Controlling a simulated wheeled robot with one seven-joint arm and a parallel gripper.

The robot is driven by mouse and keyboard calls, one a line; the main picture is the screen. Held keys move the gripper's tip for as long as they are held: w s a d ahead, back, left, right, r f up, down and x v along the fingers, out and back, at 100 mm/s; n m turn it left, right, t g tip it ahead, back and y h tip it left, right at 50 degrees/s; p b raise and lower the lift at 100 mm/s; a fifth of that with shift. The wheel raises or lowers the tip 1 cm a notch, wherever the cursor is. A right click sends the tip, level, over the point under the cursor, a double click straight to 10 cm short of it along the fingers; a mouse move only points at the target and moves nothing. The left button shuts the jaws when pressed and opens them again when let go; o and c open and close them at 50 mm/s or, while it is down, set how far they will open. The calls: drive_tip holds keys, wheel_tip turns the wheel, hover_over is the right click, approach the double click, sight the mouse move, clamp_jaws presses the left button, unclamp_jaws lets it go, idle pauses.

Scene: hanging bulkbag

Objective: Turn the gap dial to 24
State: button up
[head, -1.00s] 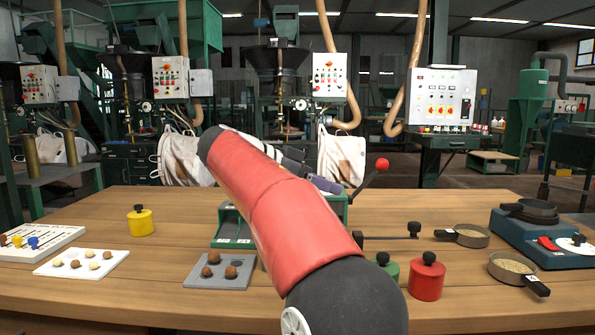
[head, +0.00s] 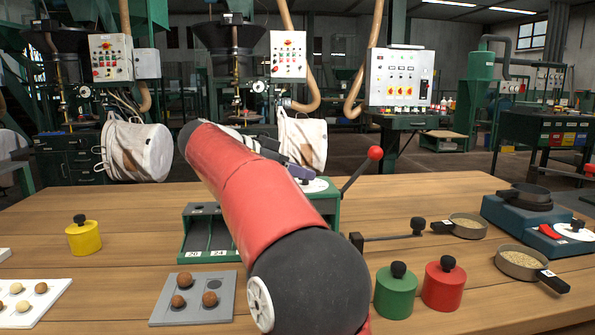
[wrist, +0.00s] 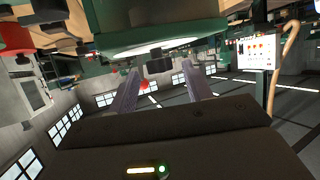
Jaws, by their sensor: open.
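A green machine (head: 331,205) with a red-knobbed lever (head: 375,153) stands on the wooden bench. Its white dial disc (head: 316,185) is partly hidden behind my gripper (head: 292,168) in the head view. In the wrist view, a pale disc edge (wrist: 147,50) shows under a green panel, with a black knob (wrist: 160,64). My gripper (wrist: 160,75) is open, its two purple fingers on either side of the knob in the picture. I cannot tell whether they touch it. The dial's marks and setting cannot be read.
Green trays (head: 208,238) marked 20 and 24 sit in front of the machine. A grey plate with brown balls (head: 185,312), a yellow pot (head: 84,239), a green pot (head: 396,295) and a red pot (head: 443,288) stand around. Sieves and a blue device (head: 530,225) are at right.

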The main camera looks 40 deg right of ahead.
drive_tip(key=shift+d+f, duration=0.2)
drive_tip(key=shift+d, duration=0.2)
drive_tip(key=shift+c, duration=0.4)
drive_tip(key=c, duration=0.9)
drive_tip(key=shift+s, duration=0.1)
